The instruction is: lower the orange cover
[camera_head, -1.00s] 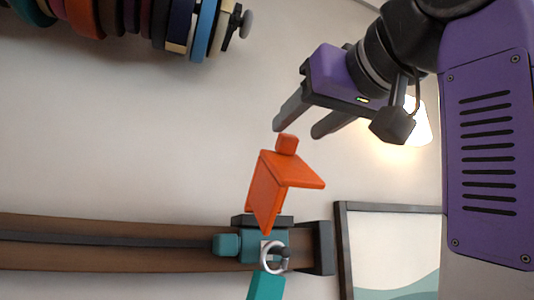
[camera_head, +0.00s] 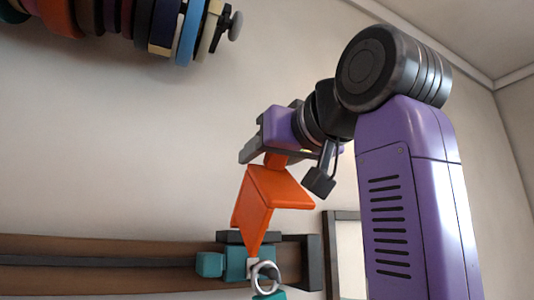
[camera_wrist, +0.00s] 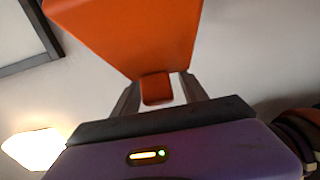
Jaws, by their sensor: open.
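The orange cover (camera_head: 280,188) stands raised, an angled plate above the teal block (camera_head: 236,262) on the brown rail. Its small knob (camera_head: 277,160) is at the top. In the wrist view the cover (camera_wrist: 130,32) fills the upper middle, with the knob (camera_wrist: 156,89) toward my gripper. My gripper (camera_head: 258,156) is open at the knob in the head view. In the wrist view its two fingers (camera_wrist: 161,88) stand on either side of the knob, with a gap visible on each side. The far finger is partly hidden in the head view.
A silver ring (camera_head: 265,276) hangs at the teal block, beside a dark bracket (camera_head: 312,262). A framed picture (camera_head: 344,250) is on the wall behind my arm. Several coloured discs (camera_head: 187,30) hang on a rod at upper left. The wall between is clear.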

